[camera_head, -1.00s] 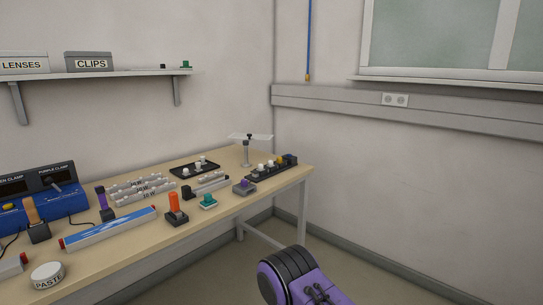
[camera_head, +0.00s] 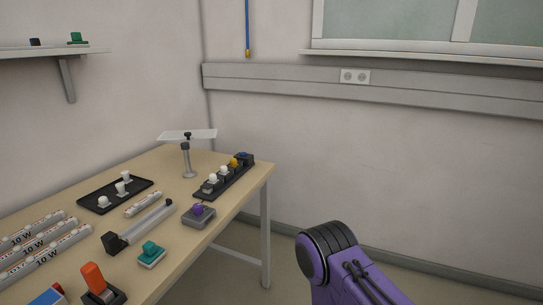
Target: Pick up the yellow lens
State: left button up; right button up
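A small yellow piece (camera_head: 234,162), which looks like the yellow lens, sits in a black rack (camera_head: 228,182) near the right edge of the table. Two white pieces (camera_head: 213,178) are in the rack on its near side, and a dark piece with blue on top (camera_head: 243,156) is at its far end. A purple link of my arm shows at the lower right, apart from the table and the rack. Neither gripper shows in the view.
The wooden table (camera_head: 160,165) has a black tray (camera_head: 93,203) with white pieces, a grey box with a purple knob (camera_head: 198,213), a teal-topped block (camera_head: 151,252), an orange-handled block (camera_head: 95,280) and several 10 W tubes (camera_head: 38,240). A stand with a clear plate (camera_head: 187,160) rises behind.

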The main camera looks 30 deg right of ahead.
aim_at(233, 163)
jog(key=z, duration=0.75)
jog(key=i, duration=0.9)
jog(key=z, duration=0.75)
